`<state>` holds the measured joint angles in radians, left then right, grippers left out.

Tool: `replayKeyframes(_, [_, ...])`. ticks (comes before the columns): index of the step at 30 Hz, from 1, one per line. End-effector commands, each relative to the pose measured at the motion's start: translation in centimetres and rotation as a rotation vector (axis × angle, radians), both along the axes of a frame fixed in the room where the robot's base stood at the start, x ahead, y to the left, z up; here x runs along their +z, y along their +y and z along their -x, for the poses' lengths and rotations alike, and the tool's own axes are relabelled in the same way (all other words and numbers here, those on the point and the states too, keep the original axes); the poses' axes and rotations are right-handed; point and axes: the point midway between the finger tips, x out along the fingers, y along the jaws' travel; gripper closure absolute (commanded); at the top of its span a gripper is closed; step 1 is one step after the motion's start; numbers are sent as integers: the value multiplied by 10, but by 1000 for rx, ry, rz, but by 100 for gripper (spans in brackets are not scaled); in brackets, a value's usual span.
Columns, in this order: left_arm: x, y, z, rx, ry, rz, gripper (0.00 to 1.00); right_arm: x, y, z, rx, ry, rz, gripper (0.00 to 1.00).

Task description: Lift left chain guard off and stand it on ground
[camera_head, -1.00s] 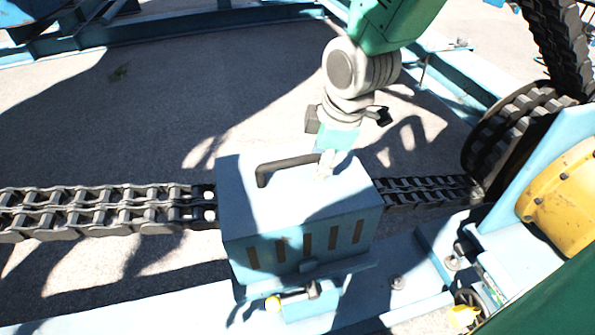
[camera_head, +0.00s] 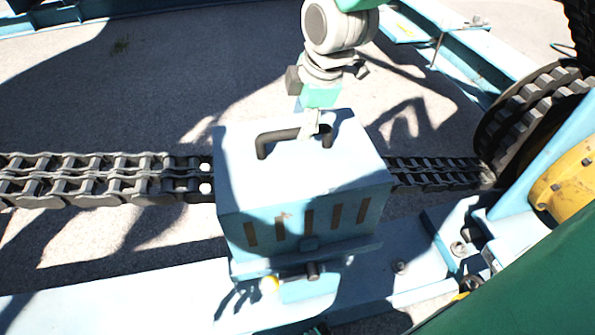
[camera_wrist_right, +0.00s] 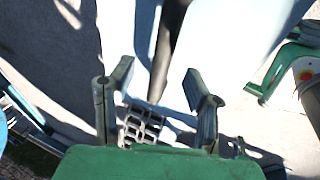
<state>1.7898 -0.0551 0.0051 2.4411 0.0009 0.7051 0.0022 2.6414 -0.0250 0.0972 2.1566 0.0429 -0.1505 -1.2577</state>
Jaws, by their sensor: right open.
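The chain guard (camera_head: 300,205) is a light blue box with slots in its front. It sits over the chain in the middle of the head view, with a dark bar handle (camera_head: 278,136) on top. My right gripper (camera_head: 312,124) is open at the right part of this handle, coming from behind. In the right wrist view its two fingers (camera_wrist_right: 155,85) are apart, with the dark handle (camera_wrist_right: 168,48) showing between and beyond them. I cannot tell whether they touch it.
The chain (camera_head: 100,180) runs out left of the guard and right to a large sprocket (camera_head: 525,110). A blue frame beam (camera_head: 120,295) with a latch (camera_head: 313,270) lies in front. A yellow hub (camera_head: 565,180) is at right. Shaded ground (camera_head: 150,85) behind is clear.

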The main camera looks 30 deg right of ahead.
Motion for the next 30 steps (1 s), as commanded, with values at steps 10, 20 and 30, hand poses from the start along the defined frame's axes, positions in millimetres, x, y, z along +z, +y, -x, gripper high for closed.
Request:
replayKeyframes(10, [-28,1,0,1,1,-1,60,-47,2,-12,-1,2,-6,57])
replayKeyframes(20, [-26,0,0,0,0,0,60,-44,5,-12,1,0,-2,100])
replayKeyframes(30, [-26,1,0,1,0,0,60,-42,4,-14,0,-5,-3,100])
